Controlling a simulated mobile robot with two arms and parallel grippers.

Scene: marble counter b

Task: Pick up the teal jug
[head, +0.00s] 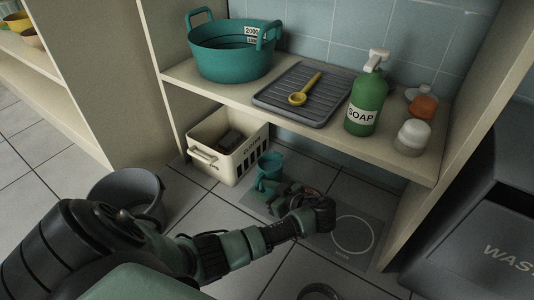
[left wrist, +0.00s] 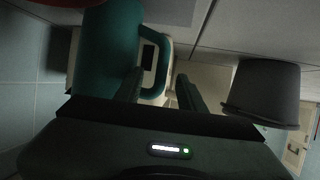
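The teal jug (head: 268,172) stands low on the tiled floor area in front of the shelf unit, with its handle toward the left. In the left wrist view the jug (left wrist: 108,45) is large and close, and its looped handle reaches toward the space between my fingers. My left gripper (head: 279,194) is beside the jug in the head view, partly hidden by my own arm. In the left wrist view its fingers (left wrist: 160,86) are apart, with the handle's outer bar ahead between them. I cannot tell whether they touch it. My right gripper is not in view.
A cream crate (head: 218,164) stands just behind left of the jug. A grey bucket (head: 125,195) is at left. The shelf above holds a teal tub (head: 232,62), grey tray (head: 304,103), yellow spoon (head: 303,92) and green soap bottle (head: 367,98). A dark waste bin (head: 460,210) stands right.

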